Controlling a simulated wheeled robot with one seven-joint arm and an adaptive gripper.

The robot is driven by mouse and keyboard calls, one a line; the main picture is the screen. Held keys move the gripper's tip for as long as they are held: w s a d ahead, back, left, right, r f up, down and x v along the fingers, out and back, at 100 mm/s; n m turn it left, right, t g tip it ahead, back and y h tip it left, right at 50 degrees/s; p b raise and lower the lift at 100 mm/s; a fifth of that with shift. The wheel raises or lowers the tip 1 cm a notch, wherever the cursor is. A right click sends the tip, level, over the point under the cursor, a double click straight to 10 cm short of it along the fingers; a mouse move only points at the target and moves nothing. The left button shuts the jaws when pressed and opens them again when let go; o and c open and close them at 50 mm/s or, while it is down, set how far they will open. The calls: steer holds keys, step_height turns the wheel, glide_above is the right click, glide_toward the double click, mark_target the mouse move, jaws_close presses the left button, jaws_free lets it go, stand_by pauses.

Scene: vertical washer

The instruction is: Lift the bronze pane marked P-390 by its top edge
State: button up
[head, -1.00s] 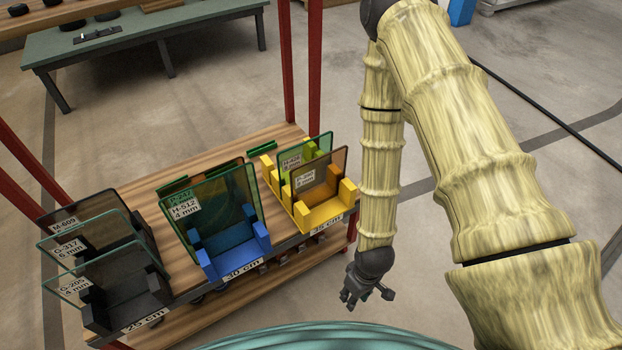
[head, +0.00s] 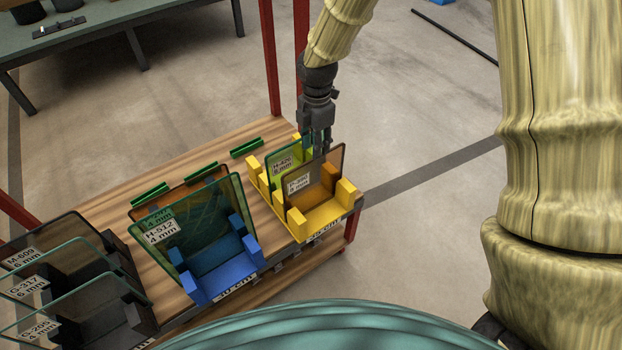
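The bronze pane (head: 318,183) stands in the front slot of the yellow rack (head: 325,220) on the wooden shelf. Its white label looks like P-390, though the print is small and blurred. My gripper (head: 321,148) points down at the pane's top edge, right of the label. Its fingertips overlap the top edge in the picture. I cannot tell whether they straddle the edge, touch it or sit behind it, nor how far apart they are. A green-tinted pane (head: 281,157) with a white label stands just behind in the same rack.
A blue rack (head: 232,272) with several panes stands to the left, and a black rack (head: 115,300) with more panes at far left. Red posts (head: 270,60) rise behind, near my arm.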

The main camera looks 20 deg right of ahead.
steer(key=shift+w+d+f, duration=0.1)
steer(key=shift+w, duration=0.05)
steer(key=shift+f, duration=0.2)
steer(key=f, duration=0.4)
steer(key=shift+a+f, duration=0.15)
steer(key=shift+a, duration=0.05)
steer(key=shift+f, duration=0.5)
glide_above(314, 186)
steer(key=shift+f, duration=2.2)
steer(key=shift+w+d, duration=0.15)
steer(key=shift+w, duration=0.15)
steer(key=shift+c, duration=0.4)
jaws_close()
